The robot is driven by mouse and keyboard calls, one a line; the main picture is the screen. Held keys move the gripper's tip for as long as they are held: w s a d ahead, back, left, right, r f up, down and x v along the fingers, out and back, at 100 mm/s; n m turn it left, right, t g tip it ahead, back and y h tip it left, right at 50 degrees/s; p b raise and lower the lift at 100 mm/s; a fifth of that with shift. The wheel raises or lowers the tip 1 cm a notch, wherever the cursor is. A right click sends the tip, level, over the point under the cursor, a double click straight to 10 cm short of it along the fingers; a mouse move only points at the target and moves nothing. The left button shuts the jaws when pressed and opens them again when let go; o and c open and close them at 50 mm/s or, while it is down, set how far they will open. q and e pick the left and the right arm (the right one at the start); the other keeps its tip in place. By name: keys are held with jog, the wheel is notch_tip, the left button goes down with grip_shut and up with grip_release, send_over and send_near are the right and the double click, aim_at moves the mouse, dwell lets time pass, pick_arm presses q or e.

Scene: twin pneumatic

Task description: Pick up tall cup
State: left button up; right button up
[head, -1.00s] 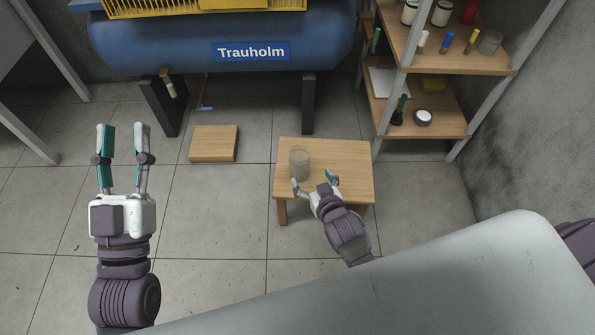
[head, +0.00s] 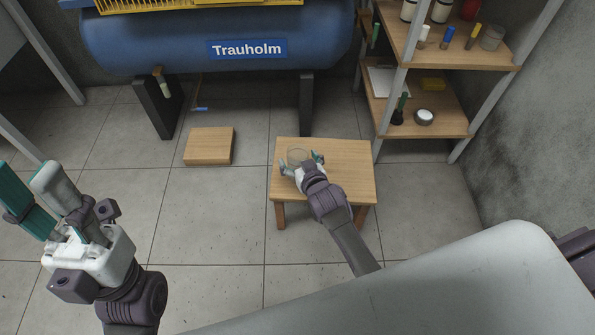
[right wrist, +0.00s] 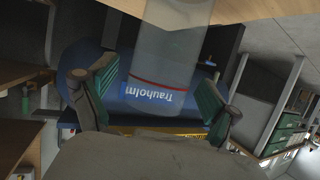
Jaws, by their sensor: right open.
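The tall cup (head: 297,154) is clear and stands on the small wooden table (head: 345,185), near its far left part. In the right wrist view the see-through cup (right wrist: 178,42) has a red line near its rim and appears between the fingers. My right gripper (head: 301,161) is open, with a finger on either side of the cup. It also shows in the right wrist view (right wrist: 157,80), with gaps beside the cup. My gripper hides the cup's lower near side in the head view. My left gripper (head: 28,180) is open and empty at the left edge.
A low wooden block (head: 208,145) lies on the floor left of the table. A blue tank (head: 190,42) on dark legs stands behind. A shelf unit (head: 445,55) with several small items stands at right.

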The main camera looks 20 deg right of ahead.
jog(key=shift+w+f, duration=0.35)
jog(key=shift+w, duration=0.25)
jog(key=shift+r, duration=0.1)
grip_shut()
